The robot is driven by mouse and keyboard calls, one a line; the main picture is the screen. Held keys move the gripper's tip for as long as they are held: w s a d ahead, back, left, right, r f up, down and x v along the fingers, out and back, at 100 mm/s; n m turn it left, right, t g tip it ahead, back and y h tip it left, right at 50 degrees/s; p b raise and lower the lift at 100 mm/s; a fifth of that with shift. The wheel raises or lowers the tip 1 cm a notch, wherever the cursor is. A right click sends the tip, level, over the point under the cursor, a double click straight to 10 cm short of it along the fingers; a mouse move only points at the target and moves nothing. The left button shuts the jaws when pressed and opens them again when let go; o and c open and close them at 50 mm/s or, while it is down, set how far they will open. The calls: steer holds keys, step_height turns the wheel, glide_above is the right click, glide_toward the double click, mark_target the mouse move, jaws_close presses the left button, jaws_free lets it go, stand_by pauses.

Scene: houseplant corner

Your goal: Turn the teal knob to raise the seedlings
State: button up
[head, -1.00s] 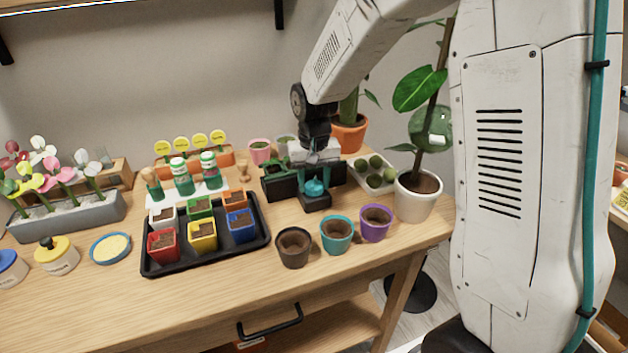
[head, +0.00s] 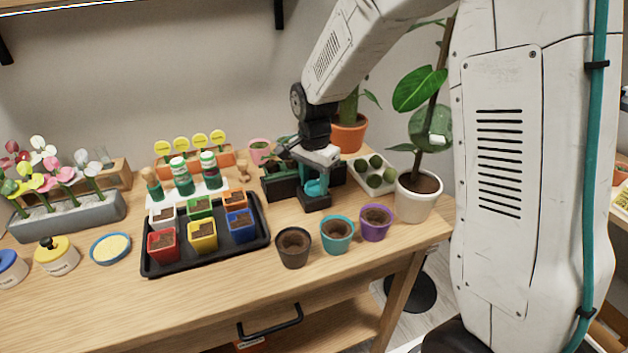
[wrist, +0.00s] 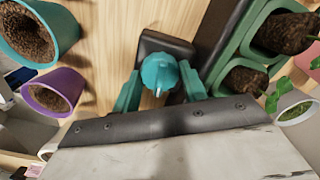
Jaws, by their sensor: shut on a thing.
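The teal knob (wrist: 159,74) sits on a small black base (wrist: 166,44) in the wrist view. It also shows in the head view (head: 316,187), partly covered by my gripper. My gripper (wrist: 160,88) is shut on the knob, with one teal finger on each side of it. In the head view my gripper (head: 316,184) points down over the black base. The seedlings (wrist: 290,82) show at the right of the wrist view, in green cells beside a dark box (head: 283,184). In the head view some leaves stand behind my gripper.
Brown, teal (head: 337,235) and purple (head: 376,222) pots stand in front of the base. A black tray (head: 205,261) of coloured pots is to the left. A white tray of green balls (head: 373,172) and a potted plant (head: 417,195) are to the right.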

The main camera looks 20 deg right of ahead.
steer(key=shift+m, duration=0.6)
steer(key=o, duration=1)
steer(key=shift+r, duration=0.1)
